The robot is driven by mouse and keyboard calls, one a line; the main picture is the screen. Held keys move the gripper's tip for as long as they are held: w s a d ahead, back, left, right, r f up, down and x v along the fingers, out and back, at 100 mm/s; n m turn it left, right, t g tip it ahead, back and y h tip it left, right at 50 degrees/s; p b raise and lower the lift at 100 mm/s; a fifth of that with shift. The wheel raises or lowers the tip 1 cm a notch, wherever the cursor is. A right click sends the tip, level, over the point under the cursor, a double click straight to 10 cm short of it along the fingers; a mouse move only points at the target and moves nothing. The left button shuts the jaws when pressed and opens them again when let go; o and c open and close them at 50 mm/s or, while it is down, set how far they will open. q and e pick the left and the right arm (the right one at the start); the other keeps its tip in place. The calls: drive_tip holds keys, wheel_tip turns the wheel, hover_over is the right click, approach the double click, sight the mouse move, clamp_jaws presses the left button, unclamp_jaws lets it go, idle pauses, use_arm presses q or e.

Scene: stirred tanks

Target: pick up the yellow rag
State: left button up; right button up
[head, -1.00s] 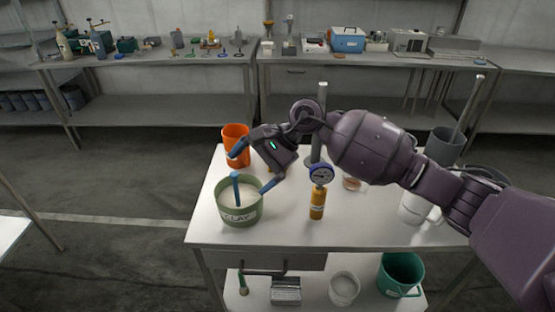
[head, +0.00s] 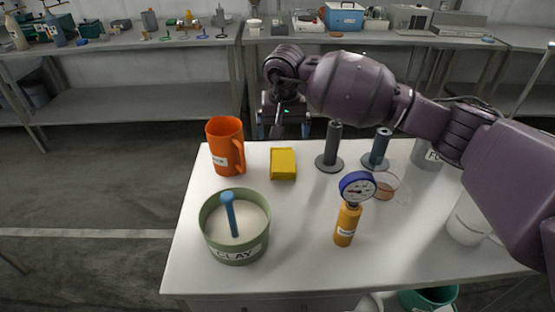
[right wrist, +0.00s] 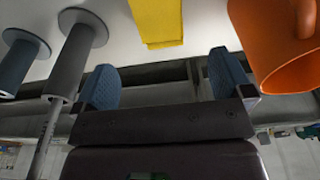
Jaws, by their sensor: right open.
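The yellow rag (head: 283,164) lies as a folded rectangular pad on the white table, right of the orange jug. It also shows at the top of the right wrist view (right wrist: 158,20). My right gripper (head: 283,130) is just beyond the table's far edge, behind the rag. Its two blue fingers (right wrist: 165,82) are spread apart with nothing between them, and the rag is clear of them. My left gripper is not in view.
The orange jug (head: 225,147) and green clay bucket (head: 236,250) with a blue handle stand left on the table (head: 290,270). Grey stands (head: 330,160), a clear beaker (head: 386,187) and an orange gauge bottle (head: 346,226) stand to the right. Bare tabletop lies in front of the rag.

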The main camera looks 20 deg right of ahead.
sight(282, 158)
drive_tip(key=shift+s+f, duration=0.1)
drive_tip(key=shift+f, duration=0.2)
drive_tip(key=f, duration=0.3)
drive_tip(key=shift+w+f+b, duration=0.2)
drive_tip(key=shift+f+b, duration=0.1)
drive_tip(key=shift+f, duration=0.05)
drive_tip(key=f, duration=0.5)
drive_tip(key=shift+w+f+b, duration=0.15)
drive_tip(key=shift+w+b, duration=0.2)
drive_tip(key=shift+w, duration=0.05)
drive_tip(key=shift+w+f, duration=0.1)
drive_tip(key=shift+f, duration=0.25)
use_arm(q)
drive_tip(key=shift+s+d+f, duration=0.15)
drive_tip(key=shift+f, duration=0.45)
use_arm(e)
drive_tip(key=shift+d, duration=0.1)
